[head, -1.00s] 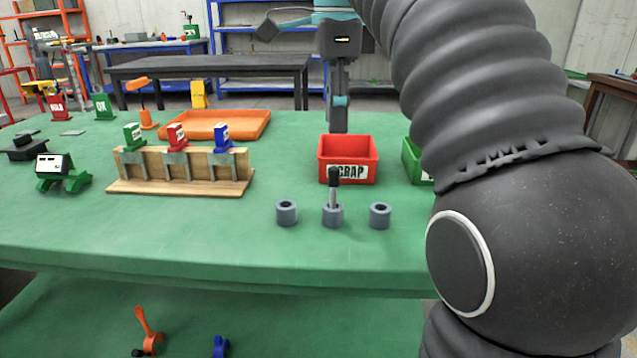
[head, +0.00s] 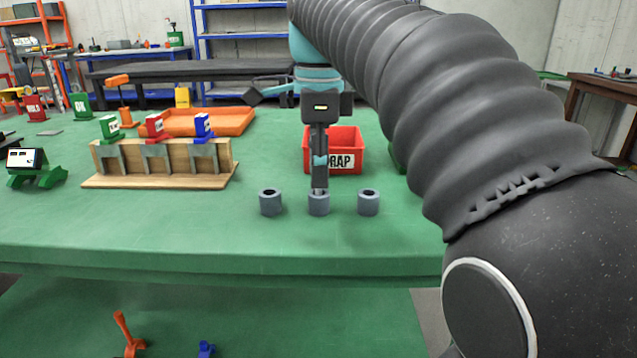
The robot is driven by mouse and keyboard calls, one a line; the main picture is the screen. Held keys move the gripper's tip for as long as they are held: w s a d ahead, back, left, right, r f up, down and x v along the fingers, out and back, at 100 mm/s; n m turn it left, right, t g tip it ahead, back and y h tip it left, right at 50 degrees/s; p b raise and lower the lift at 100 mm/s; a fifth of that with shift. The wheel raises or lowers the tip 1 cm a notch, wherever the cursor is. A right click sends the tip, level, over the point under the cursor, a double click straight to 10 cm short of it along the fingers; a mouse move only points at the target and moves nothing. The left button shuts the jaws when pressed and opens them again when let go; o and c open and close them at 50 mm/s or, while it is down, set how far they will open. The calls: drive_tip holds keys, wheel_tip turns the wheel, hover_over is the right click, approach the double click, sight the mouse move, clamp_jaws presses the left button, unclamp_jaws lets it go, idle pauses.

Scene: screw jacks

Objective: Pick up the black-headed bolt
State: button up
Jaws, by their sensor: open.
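Three grey cylindrical holders stand in a row near the front of the green table: a left one (head: 270,202), a middle one (head: 318,205) and a right one (head: 368,202). My gripper (head: 319,180) points straight down, directly over the middle holder, its fingertips close above the rim. The black-headed bolt stood upright in that holder a second ago; now my fingers cover it, and its head cannot be made out. The jaws are open, around or in front of the bolt; I cannot tell which.
A red SCRAP bin (head: 347,158) stands just behind the gripper. A wooden rack (head: 160,165) with green, red and blue blocks is to the left, with an orange tray (head: 235,122) behind it. The table (head: 190,230) is clear around the holders.

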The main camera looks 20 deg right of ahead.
drive_tip(key=shift+f, duration=0.95)
clamp_jaws()
drive_tip(key=shift+r, duration=0.1)
